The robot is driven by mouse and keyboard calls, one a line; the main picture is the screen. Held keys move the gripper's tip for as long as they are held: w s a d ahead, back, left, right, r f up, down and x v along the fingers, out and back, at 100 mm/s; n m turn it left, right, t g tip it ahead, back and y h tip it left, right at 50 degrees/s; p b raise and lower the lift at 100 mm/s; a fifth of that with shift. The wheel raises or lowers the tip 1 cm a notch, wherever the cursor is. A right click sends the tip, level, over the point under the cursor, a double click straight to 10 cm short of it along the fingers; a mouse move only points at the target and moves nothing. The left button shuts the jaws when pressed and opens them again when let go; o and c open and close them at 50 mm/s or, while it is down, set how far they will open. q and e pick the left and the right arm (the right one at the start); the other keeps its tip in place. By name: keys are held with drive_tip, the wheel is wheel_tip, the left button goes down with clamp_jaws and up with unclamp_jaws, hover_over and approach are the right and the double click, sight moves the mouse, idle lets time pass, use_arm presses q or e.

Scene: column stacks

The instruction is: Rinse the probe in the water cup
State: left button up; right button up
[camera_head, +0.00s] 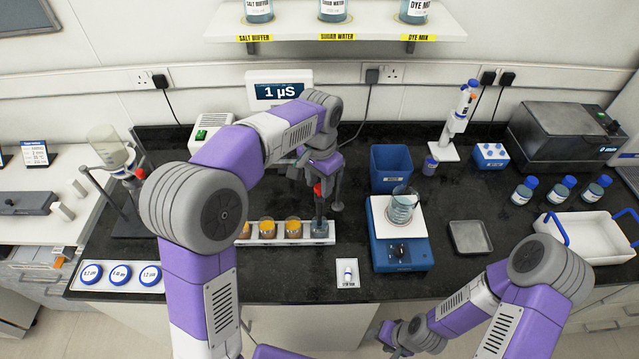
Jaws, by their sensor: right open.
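The probe (318,190) has a red band and a dark grey body. It stands roughly upright with its lower end at the water cup (319,227), the clear cup at the right end of a white rack. How deep it reaches is too small to tell. My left gripper (319,180) is around the upper part of the probe and appears shut on it; its fingers are partly hidden by my arm. My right gripper (393,338) is open and empty, low in front of the bench edge.
The white rack (328,238) also holds several cups with orange contents. A meter (280,88) behind reads 1 µS. Right of the rack are a blue stirrer (402,253) bearing a beaker (402,207), a blue bin (390,168) and a grey tray (470,237). A small white card (347,275) lies in front.

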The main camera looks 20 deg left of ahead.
use_arm(q)
drive_tip(key=shift+w+f, duration=0.1)
drive_tip(key=shift+f, duration=0.15)
drive_tip(key=shift+c, duration=0.3)
clamp_jaws()
wheel_tip(320, 180, up, 6)
drive_tip(key=p, duration=0.6)
drive_tip(key=shift+r, duration=0.2)
drive_tip(key=shift+w, duration=0.1)
